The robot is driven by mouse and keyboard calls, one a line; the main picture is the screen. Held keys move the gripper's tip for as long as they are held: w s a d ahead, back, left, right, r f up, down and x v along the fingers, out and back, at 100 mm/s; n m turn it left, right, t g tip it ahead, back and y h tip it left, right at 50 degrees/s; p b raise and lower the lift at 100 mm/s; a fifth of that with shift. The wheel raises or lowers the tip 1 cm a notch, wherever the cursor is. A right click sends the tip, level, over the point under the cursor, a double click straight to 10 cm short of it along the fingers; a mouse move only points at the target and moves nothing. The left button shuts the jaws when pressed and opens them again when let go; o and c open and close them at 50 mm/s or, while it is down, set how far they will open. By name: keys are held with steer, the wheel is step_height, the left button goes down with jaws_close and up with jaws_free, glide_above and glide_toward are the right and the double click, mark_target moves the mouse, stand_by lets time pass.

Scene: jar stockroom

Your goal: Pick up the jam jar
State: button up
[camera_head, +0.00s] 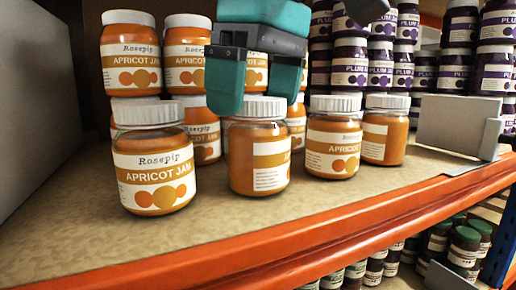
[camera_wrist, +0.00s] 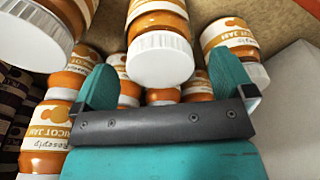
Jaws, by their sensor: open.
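Several apricot jam jars with white lids and orange contents stand on the shelf. In the head view, a front-left jar (camera_head: 154,172) faces forward with its label showing. A second front jar (camera_head: 259,160) stands to its right, label turned partly aside. My teal and dark grey gripper (camera_head: 256,104) is open and empty, pointing down, its fingertips around the height of that second jar's lid in the picture. In the wrist view, a white-lidded jar (camera_wrist: 160,58) appears between the fingers of my gripper (camera_wrist: 163,68), with no visible grip. I cannot tell which jar is meant.
Two more apricot jars (camera_head: 333,146) stand right of the second jar, with stacked apricot jars (camera_head: 143,55) behind. Plum jam jars (camera_head: 364,65) are stacked at the back right. A grey divider (camera_head: 458,127) stands at right, a grey panel (camera_head: 35,100) at left. The orange shelf edge (camera_head: 330,228) runs in front.

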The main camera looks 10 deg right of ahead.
mark_target(255, 126)
steer(key=f+b, duration=0.1)
steer(key=f, duration=0.1)
steer(key=f+b, duration=0.1)
steer(key=f, duration=0.1)
steer(key=shift+w+a+b, duration=0.1)
steer(key=shift+a+b, duration=0.1)
steer(key=shift+b, duration=0.15)
steer(key=shift+r, duration=0.1)
steer(key=c, duration=1.3)
steer(key=shift+r+p, duration=3.05)
steer(key=shift+r, duration=1.95)
steer(key=shift+f, duration=0.1)
